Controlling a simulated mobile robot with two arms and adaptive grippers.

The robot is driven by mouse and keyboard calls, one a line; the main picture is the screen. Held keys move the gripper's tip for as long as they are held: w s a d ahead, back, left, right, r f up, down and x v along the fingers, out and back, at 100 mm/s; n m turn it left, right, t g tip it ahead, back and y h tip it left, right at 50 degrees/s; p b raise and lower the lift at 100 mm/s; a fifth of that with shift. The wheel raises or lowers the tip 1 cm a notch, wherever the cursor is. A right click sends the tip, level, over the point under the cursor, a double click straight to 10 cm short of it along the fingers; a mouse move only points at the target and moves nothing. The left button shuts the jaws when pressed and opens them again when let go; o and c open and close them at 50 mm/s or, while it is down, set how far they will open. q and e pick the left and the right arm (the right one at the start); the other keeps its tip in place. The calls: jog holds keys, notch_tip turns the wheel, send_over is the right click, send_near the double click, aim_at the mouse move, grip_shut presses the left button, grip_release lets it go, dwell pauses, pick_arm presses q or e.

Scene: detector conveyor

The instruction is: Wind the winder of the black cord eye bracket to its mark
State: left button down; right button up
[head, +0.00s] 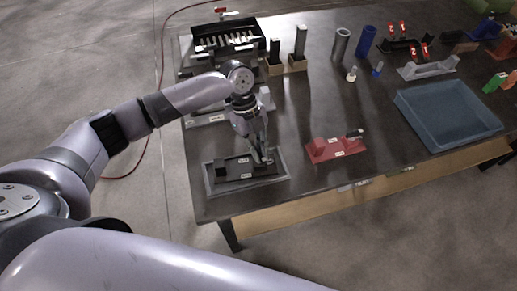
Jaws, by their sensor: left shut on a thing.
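The black cord eye bracket (234,170) lies in a shallow grey tray (208,189) at the near left corner of the dark table. It carries small white labels. My left gripper (262,160) points down at the bracket's right end and is shut on its winder, which the fingers mostly hide. The mark is too small to make out. My right gripper is not in view.
A red bracket (335,149) with a dark handle stands to the right of the tray. A blue tray (447,114) lies further right. Grey brackets, a black rack (226,38) and upright cylinders stand behind. The table between the red bracket and blue tray is clear.

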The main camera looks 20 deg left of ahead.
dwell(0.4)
pick_arm(q)
jog(key=c, duration=1.7)
grip_release()
jog(key=v, duration=1.2)
jog(key=shift+d, duration=0.1)
